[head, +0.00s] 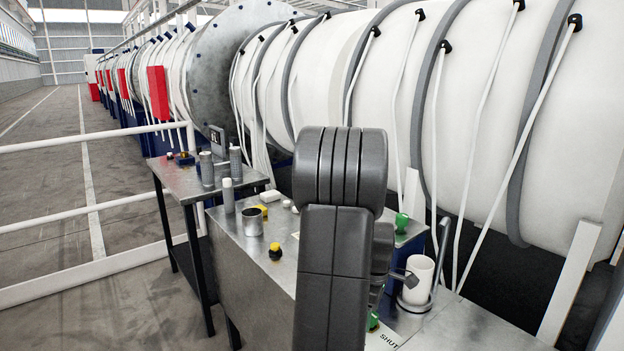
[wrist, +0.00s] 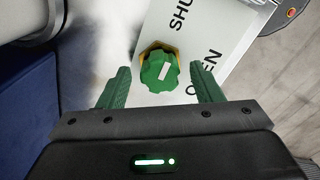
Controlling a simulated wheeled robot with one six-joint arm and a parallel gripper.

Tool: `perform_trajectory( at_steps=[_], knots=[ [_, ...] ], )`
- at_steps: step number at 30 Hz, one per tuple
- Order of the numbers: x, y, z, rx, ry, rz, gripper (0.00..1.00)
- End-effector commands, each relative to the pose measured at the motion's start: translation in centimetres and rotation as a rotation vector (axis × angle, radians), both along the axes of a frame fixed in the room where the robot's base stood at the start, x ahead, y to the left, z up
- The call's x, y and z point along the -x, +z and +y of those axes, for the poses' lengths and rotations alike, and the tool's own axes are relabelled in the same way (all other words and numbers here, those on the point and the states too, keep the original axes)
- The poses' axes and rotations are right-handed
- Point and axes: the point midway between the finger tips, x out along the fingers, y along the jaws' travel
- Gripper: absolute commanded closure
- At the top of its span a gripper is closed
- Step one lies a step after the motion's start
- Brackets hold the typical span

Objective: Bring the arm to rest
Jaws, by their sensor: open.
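My gripper (wrist: 160,80) shows in the wrist view with its two green fingers spread apart and nothing held between them. A green knob (wrist: 158,72) with a white pointer mark lies just past the fingertips, over a brass-coloured base. The knob sits beside a white plate (wrist: 212,62) lettered SHUT and OPEN. I cannot tell how far above the knob the fingers are. In the head view my dark arm (head: 338,230) stands in the middle and hides the gripper. Part of a green knob (head: 373,321) shows at the arm's lower right.
A metal bench (head: 245,268) holds a can (head: 252,222), a yellow-topped knob (head: 275,252) and bottles. A white cylinder (head: 418,280) stands right of my arm. A smaller table (head: 180,180) and white railing (head: 90,212) are left. Large white drums fill the back. Floor beyond the railing is clear.

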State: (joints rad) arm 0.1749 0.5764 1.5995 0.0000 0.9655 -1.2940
Motion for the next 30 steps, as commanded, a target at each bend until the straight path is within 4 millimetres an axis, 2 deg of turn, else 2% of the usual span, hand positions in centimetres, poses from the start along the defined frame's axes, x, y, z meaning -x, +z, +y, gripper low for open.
perform_trajectory(
  at_steps=[30],
  knots=[
    [0.0, 0.01, 0.0, 0.0, -0.834, 0.0, 0.41]
  ],
)
